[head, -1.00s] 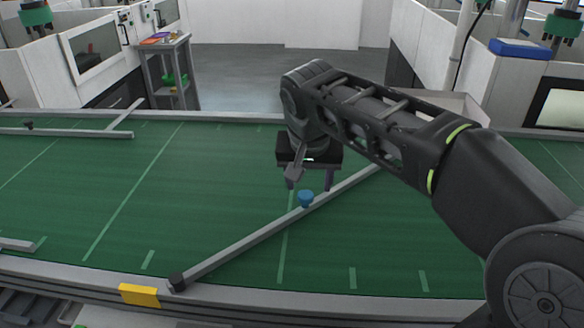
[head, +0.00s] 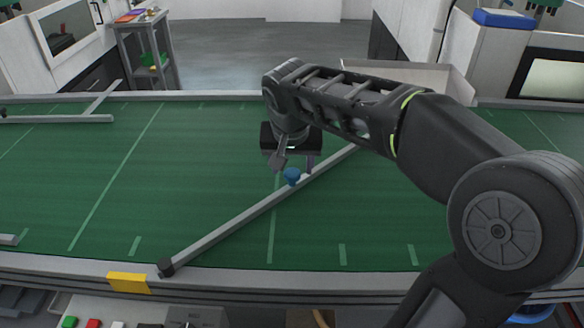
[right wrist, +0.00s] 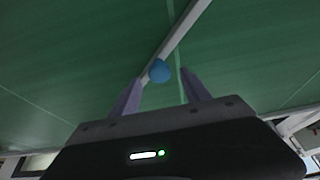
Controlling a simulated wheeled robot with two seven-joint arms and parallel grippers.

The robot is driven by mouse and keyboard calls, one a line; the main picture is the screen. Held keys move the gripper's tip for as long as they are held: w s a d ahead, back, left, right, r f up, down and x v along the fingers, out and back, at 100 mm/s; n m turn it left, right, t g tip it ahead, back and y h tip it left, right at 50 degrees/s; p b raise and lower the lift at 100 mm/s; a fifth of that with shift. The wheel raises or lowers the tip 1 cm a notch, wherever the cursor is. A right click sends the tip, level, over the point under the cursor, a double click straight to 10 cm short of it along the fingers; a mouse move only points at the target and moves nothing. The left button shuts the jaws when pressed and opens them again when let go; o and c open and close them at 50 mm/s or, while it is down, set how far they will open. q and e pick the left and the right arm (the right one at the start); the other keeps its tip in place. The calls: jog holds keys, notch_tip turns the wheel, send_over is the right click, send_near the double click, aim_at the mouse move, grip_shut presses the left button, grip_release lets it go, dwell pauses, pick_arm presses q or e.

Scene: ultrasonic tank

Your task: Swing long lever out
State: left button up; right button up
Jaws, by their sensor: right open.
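The long lever (head: 228,222) is a grey bar lying slantwise over the green belt. Its dark pivot end (head: 166,268) is at the near rail, and its far end passes behind my right arm. A blue knob (head: 292,177) stands on the bar; it also shows in the right wrist view (right wrist: 159,71). My right gripper (head: 293,168) is open and points down at the knob. In the right wrist view the knob appears between the two fingertips, nearer the left one; contact cannot be made out. My left gripper is not in view.
A yellow block (head: 128,283) sits on the near rail beside the pivot. Other grey bars (head: 60,118) lie at the far left of the green belt (head: 190,165). Coloured buttons (head: 92,323) show at the bottom edge.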

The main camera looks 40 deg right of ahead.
jog(key=shift+x, duration=1.2)
grip_shut()
dwell(0.6)
